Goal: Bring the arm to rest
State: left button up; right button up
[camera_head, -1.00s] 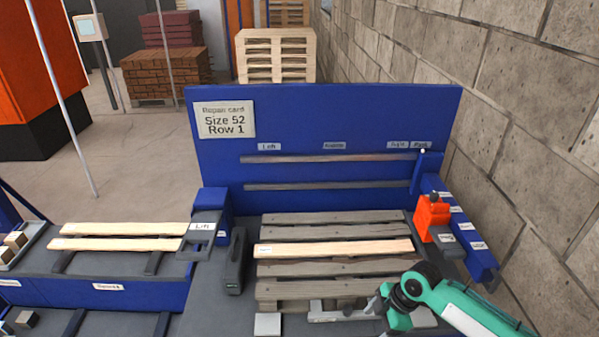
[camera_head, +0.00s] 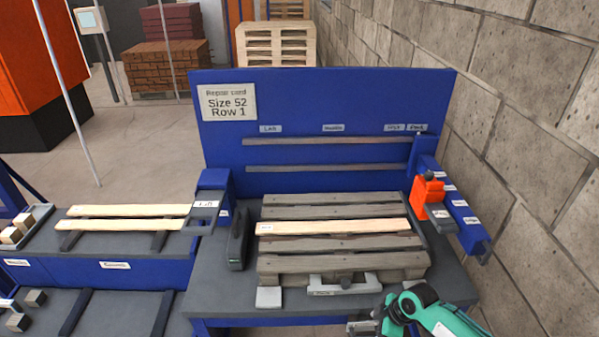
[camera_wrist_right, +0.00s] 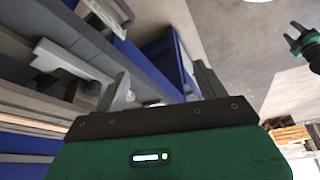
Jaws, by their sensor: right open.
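My right gripper (camera_head: 362,327) is at the bottom edge of the head view, in front of the bench and clear of the pallet. In the right wrist view my right gripper (camera_wrist_right: 160,88) has its two grey fingers apart with nothing between them. A pallet (camera_head: 300,245) with grey boards and one pale board (camera_head: 335,227) lies on the bench (camera_head: 215,300). A light grey tool (camera_head: 342,284) lies at the pallet's front edge. My left gripper (camera_wrist_right: 296,38) shows small at the upper right of the wrist view, its fingers apart; it is outside the head view.
A blue back panel (camera_head: 300,110) with a repair card (camera_head: 228,103) stands behind the bench. An orange tool (camera_head: 428,196) sits in a holder at the right, near the block wall (camera_head: 530,150). Pale boards (camera_head: 125,225) lie on a rack at the left.

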jog(key=s+d+f+m+h+b, duration=0.1)
jog(key=s+d+f+m+b, duration=0.2)
jog(key=f, duration=0.7)
jog(key=s+d+f+m+t+h+b, duration=0.15)
jog(key=s+f, duration=0.35)
jog(key=f, duration=0.5)
jog(key=s+d+f+m+b, duration=0.1)
jog(key=s+d+f+m, duration=0.2)
jog(key=f, duration=0.7)
jog(key=s+f+m+b, duration=0.1)
jog(key=s+f, duration=0.5)
jog(key=s, duration=0.5)
jog(key=s+a+f+m+g+h+b, duration=0.1)
jog(key=s+f, duration=0.5)
jog(key=s, duration=0.6)
jog(key=s+a+f+m+g+b, duration=0.1)
jog(key=s+f+m+b, duration=0.1)
jog(key=s+f, duration=0.4)
jog(key=s, duration=0.5)
jog(key=shift+s+a+f+h, duration=0.15)
jog(key=shift+s+h, duration=0.15)
jog(key=shift+h, duration=0.05)
jog(key=shift+m, duration=0.25)
